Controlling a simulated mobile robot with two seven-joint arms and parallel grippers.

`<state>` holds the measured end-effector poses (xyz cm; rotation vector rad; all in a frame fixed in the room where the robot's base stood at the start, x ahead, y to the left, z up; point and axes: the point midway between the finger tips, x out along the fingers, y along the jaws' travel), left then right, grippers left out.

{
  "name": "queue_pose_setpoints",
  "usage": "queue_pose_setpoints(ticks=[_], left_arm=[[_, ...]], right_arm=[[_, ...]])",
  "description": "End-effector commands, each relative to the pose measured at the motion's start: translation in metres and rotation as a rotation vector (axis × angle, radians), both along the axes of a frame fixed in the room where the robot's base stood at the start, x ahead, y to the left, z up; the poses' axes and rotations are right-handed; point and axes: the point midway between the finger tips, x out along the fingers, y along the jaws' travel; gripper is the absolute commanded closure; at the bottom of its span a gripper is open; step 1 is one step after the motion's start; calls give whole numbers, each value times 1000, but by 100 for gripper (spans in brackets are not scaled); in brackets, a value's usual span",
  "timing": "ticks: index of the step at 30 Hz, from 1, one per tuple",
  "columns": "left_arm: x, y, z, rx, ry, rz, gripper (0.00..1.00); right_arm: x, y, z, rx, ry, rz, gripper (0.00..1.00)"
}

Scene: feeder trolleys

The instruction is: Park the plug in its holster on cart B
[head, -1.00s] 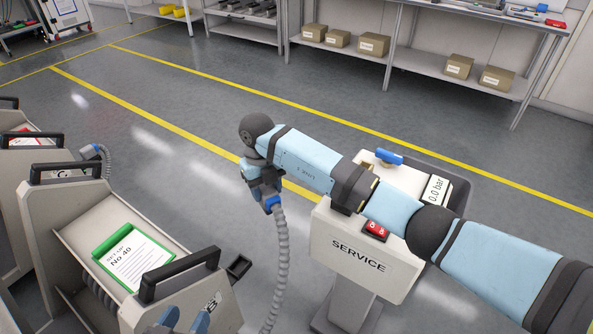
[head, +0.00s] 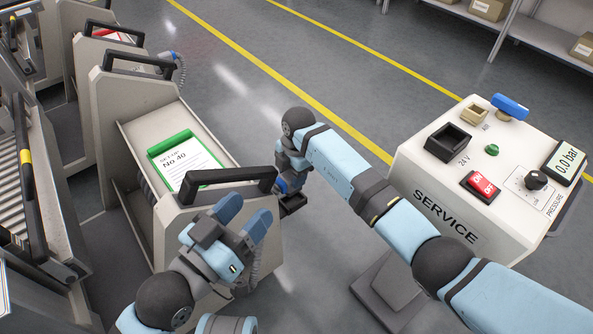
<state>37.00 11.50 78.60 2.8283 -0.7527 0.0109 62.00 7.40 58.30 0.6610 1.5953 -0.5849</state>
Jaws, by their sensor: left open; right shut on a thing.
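Cart B (head: 180,227) stands left of centre, with a black handle and a green-framed card reading No 40. Its dark holster (head: 293,205) sticks out from its right side. My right gripper (head: 288,176) is shut on the plug (head: 281,186), of which a blue part shows. The plug is close at the holster; whether it is above it or partly in it I cannot tell. The grey hose (head: 256,262) hangs below, partly behind my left gripper. My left gripper (head: 243,217) is open and empty, in front of the cart's handle (head: 215,181).
The white SERVICE stand (head: 440,180) is at the right, with an empty black socket (head: 447,142), a red switch (head: 481,187) and a 0.0 bar display (head: 566,163). Other carts (head: 85,70) stand at the left. Floor beyond is clear.

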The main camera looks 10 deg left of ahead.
Motion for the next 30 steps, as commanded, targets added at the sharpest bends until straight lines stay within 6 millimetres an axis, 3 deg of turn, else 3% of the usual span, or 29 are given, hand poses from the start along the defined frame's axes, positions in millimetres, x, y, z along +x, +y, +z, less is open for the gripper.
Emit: queue_pose_setpoints(ticks=[12,30], left_arm=[[0,-2,-28,39,70,-25,43],[0,-3,-35,54,98,-36,43]], right_arm=[[0,0,-18,1,1,-1,99],[0,0,-33,0,0,0,99]])
